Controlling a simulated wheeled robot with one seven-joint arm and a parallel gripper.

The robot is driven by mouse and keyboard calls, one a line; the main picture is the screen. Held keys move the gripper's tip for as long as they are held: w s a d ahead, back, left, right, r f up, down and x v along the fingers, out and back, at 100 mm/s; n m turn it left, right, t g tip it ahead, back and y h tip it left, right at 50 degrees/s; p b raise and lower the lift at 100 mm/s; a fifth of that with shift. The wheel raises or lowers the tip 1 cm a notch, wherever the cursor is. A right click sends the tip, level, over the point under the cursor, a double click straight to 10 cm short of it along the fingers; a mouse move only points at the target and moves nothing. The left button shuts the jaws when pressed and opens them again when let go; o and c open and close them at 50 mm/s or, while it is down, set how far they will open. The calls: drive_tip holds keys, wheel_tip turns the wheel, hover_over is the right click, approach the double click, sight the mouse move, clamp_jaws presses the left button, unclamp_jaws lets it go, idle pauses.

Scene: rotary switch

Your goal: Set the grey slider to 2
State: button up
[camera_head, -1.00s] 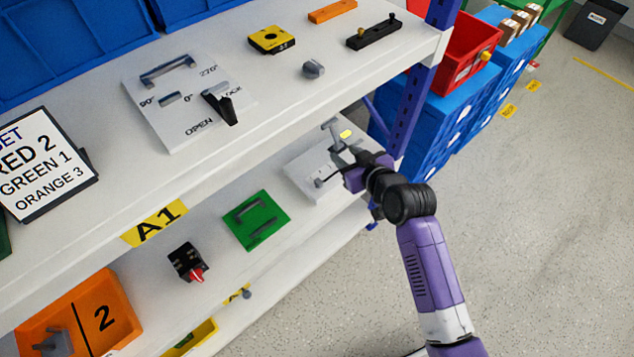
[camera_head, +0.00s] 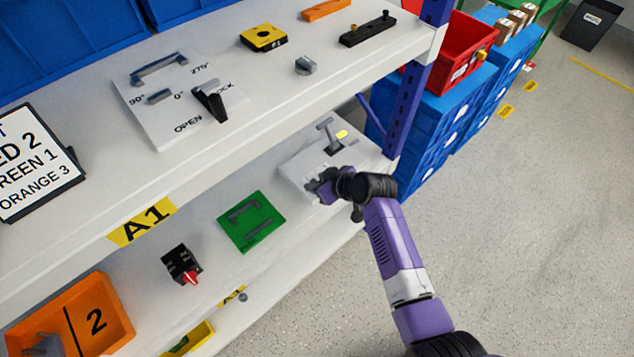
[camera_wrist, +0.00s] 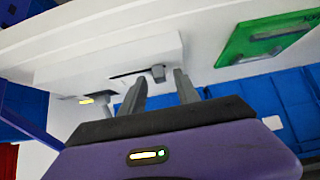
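A white panel box (camera_head: 358,157) stands on the lower shelf at the right, with an upright grey T-shaped handle (camera_head: 325,133) and a yellow patch on top. The wrist view shows this panel (camera_wrist: 75,72) with a dark slot and a small grey slider knob (camera_wrist: 158,73) at the slot's right end. My gripper (camera_head: 314,184) is at the panel's front edge. In the wrist view its two fingers (camera_wrist: 160,83) are apart and empty, with the knob just beyond and between their tips. No contact shows. The scale numbers are not readable; my gripper hides part of the panel in the head view.
A green panel (camera_head: 252,222) with grey bars lies left of the white panel. The upper shelf and a purple post (camera_head: 408,105) are close by. Open floor lies right.

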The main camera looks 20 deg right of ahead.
drive_tip(key=shift+w+f, duration=0.2)
clamp_jaws()
idle(1.4)
